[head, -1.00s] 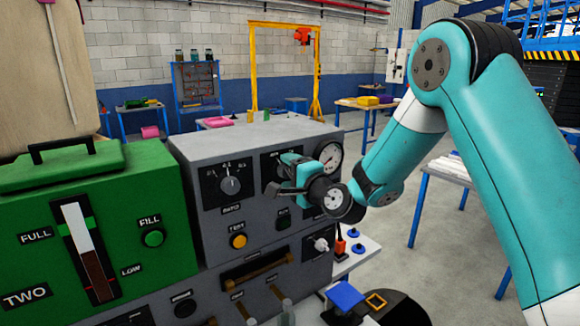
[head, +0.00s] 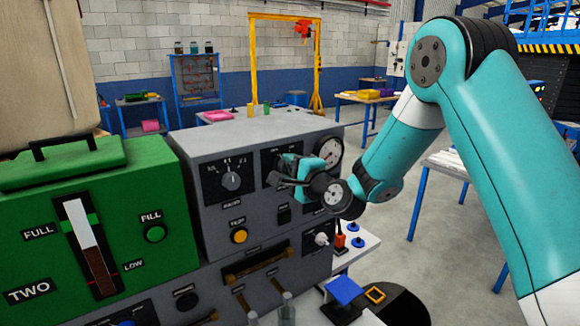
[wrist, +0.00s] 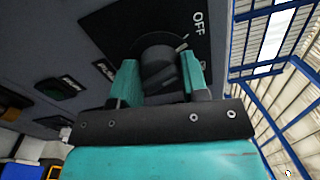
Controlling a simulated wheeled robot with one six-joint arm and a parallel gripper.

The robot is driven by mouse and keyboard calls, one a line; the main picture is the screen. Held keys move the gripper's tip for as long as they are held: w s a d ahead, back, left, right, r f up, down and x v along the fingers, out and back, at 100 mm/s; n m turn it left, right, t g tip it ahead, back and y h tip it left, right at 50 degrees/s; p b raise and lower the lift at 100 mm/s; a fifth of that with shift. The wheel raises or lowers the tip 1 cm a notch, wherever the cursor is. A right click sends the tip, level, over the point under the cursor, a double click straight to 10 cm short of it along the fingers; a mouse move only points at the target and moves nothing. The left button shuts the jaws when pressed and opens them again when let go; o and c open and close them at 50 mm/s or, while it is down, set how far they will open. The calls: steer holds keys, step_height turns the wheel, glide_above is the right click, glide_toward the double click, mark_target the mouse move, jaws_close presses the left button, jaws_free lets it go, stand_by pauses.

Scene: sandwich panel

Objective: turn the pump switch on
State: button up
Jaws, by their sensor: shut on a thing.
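The pump switch is a dark round rotary knob (wrist: 158,68) on a black plate, seen upside-down in the wrist view. An OFF label (wrist: 198,23) stands beside it, and a short pale mark on the knob's rim lies near that label. Another label is mostly hidden behind a finger. My gripper (wrist: 160,82) has its two teal fingers on either side of the knob, shut on it. In the head view my gripper (head: 281,172) is against the grey panel's upper right part and hides the knob.
Left of it on the grey panel (head: 205,195) are a selector dial (head: 231,182) and a yellow button (head: 239,236). A round gauge (head: 330,152) is close on the right. A green box (head: 150,190) stands at left. A white table with small parts lies below right.

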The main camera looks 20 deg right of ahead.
steer(key=m+p, duration=0.3)
steer(key=m, duration=0.3)
steer(key=shift+r+p, duration=0.1)
steer(key=shift+p, duration=0.2)
steer(key=shift+m+p, duration=1)
steer(key=shift+m, duration=1)
steer(key=shift+f, duration=0.2)
steer(key=o, duration=0.9)
